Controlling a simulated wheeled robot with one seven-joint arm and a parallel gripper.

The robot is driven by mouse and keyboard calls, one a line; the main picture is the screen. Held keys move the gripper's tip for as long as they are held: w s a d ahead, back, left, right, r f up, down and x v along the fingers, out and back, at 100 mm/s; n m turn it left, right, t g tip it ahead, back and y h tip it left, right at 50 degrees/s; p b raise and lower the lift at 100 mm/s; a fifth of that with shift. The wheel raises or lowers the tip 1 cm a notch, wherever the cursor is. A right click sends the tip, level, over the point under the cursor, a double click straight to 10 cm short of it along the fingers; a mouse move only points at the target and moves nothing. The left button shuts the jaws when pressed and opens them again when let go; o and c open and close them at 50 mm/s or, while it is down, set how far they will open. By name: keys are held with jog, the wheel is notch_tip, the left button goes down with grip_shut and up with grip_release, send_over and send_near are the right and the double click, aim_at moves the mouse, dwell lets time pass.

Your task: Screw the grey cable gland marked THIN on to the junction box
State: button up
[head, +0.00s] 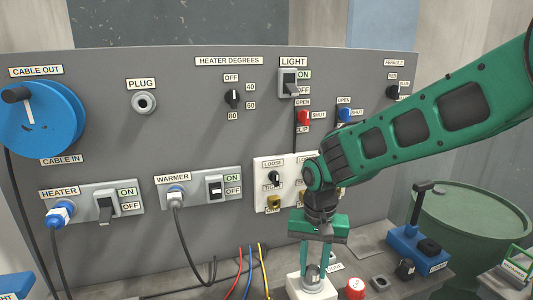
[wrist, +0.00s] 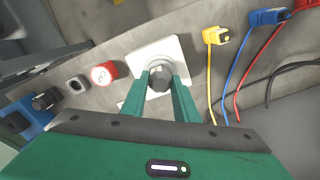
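The white junction box (head: 309,290) stands on the bench at the bottom of the head view; it also shows in the wrist view (wrist: 180,47). A grey cable gland (wrist: 160,77) with a dark hexagonal top is at the box's round grey fitting. My gripper (head: 313,270) points down over the box, its two green fingers on either side of the gland. In the wrist view the fingertips (wrist: 160,82) appear to touch it. I cannot read a THIN mark, and the gland's threads are hidden.
A red round cap (head: 355,288) and a small grey block (head: 381,283) lie right of the box. A blue device (head: 418,250) stands farther right, before a green drum (head: 470,225). Yellow, blue and red cables (head: 250,268) run at left. The grey panel (head: 200,130) rises behind.

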grip_shut()
jog(key=shift+f, duration=0.25)
dwell(0.3)
jog(key=m, duration=0.5)
jog(key=shift+s+d+m, duration=0.1)
jog(key=shift+m, duration=0.3)
jog(key=shift+s+f, duration=0.1)
jog(key=shift+f, duration=0.15)
dwell(0.4)
